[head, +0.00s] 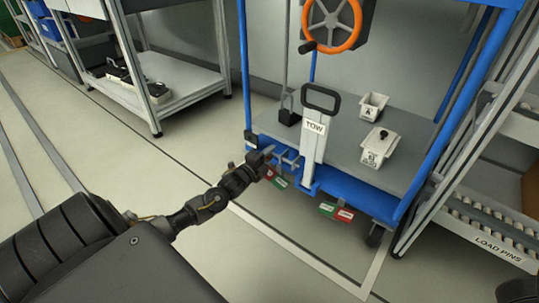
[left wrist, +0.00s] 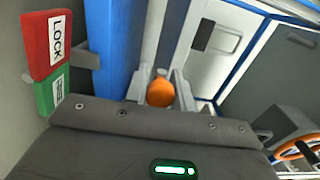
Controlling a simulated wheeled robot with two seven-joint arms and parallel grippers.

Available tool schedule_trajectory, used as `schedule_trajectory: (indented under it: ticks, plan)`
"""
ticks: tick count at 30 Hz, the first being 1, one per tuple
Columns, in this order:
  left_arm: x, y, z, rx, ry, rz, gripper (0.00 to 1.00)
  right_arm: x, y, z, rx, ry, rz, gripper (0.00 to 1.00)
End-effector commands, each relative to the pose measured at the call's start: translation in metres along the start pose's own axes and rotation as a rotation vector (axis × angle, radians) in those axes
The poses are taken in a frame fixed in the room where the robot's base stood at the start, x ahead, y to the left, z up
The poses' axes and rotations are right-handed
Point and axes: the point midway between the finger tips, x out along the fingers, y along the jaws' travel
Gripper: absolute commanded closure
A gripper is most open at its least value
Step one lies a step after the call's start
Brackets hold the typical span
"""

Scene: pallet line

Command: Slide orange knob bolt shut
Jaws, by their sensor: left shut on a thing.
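The orange knob (left wrist: 161,92) of the bolt shows in the left wrist view, between the two grey fingers of my left gripper (left wrist: 160,78). The fingers are shut on it, one on each side. In the head view my left gripper (head: 279,156) reaches the front blue rail of the cart, left of the white TOW handle (head: 314,137). The knob is hidden there. How far the bolt is slid cannot be told. My right gripper is not in view.
The blue cart's grey deck (head: 345,135) carries two white bins (head: 373,107). An orange handwheel (head: 355,30) is above. Red-green pedals hang below the rail; one (left wrist: 48,45) reads LOCK. A roller rack (head: 490,228) stands at right. Floor left of the cart is clear.

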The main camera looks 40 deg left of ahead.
Motion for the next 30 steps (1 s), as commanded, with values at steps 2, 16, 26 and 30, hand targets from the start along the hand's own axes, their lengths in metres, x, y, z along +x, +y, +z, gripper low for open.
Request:
schedule_trajectory:
  ticks: [2, 16, 26, 30]
  plan:
    - [0.0, -0.003, -0.007, -0.003, 0.001, 0.004, 1.0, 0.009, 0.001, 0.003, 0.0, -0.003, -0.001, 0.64]
    - [0.0, 0.001, -0.026, 0.0, 0.002, 0.002, 0.7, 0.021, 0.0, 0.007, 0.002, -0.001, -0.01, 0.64]
    - [0.0, 0.0, -0.026, 0.0, 0.0, 0.001, 0.54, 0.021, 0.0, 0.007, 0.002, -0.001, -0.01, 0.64]
    - [-0.005, -0.001, -0.026, 0.0, 0.001, 0.003, 0.54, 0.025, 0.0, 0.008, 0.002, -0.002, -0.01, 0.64]
